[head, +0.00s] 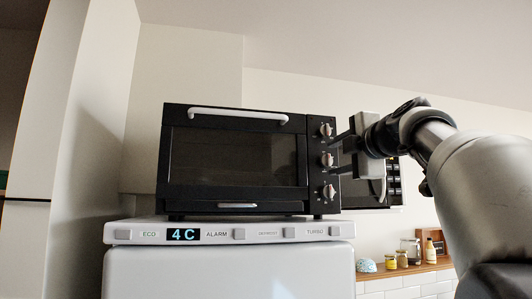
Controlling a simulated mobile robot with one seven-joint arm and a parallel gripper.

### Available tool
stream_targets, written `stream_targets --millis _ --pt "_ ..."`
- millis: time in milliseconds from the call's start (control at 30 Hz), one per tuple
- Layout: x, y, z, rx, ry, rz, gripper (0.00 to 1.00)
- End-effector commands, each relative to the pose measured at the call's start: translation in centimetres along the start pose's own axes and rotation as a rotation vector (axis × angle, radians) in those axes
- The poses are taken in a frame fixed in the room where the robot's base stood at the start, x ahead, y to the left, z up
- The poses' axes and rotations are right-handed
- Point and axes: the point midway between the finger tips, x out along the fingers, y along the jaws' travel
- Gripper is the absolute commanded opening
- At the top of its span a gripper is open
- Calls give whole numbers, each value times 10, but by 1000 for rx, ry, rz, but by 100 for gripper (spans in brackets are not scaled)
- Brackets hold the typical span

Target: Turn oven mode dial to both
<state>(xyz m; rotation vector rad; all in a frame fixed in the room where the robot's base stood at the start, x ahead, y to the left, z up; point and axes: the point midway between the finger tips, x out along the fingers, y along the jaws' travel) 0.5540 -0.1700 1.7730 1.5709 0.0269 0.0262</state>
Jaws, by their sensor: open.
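The black toaster oven (236,158) stands on top of a white appliance, its glass door shut under a long white handle (238,114). Three dials run down its right-hand panel: a top dial (326,130), a middle dial (328,160) and a bottom dial (329,192). Their markings are too small to read, so I cannot tell which is the mode dial. My gripper (341,155) is open at the right edge of the panel, its dark fingers pointing left near the middle dial. I cannot tell whether they touch it. Nothing shows between them.
The white appliance (230,270) has a panel with a lit "4 C" display (183,234) and several buttons. Another dark appliance (375,192) is partly hidden behind my gripper. Jars (402,258) and a bottle (429,249) stand on a wooden shelf at the lower right.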

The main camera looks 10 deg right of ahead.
Motion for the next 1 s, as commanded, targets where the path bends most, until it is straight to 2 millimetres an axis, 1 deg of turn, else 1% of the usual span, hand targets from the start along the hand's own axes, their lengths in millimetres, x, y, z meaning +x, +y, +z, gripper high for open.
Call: stream_targets --millis 33,100,233,367,600,667,800,867,1000 --pt "8 6 0 2 2 -3 45" --pt "17 5 0 2 2 -1 45" --pt "28 2 0 1 0 -1 45" --pt "32 0 0 0 1 0 45" --pt "32 -1 0 -1 0 0 45" --pt "32 -1 0 -1 0 0 36" --pt "32 0 0 -1 0 0 13" --pt "32 -1 0 -1 0 0 4" --pt "32 -1 0 3 0 -1 4"
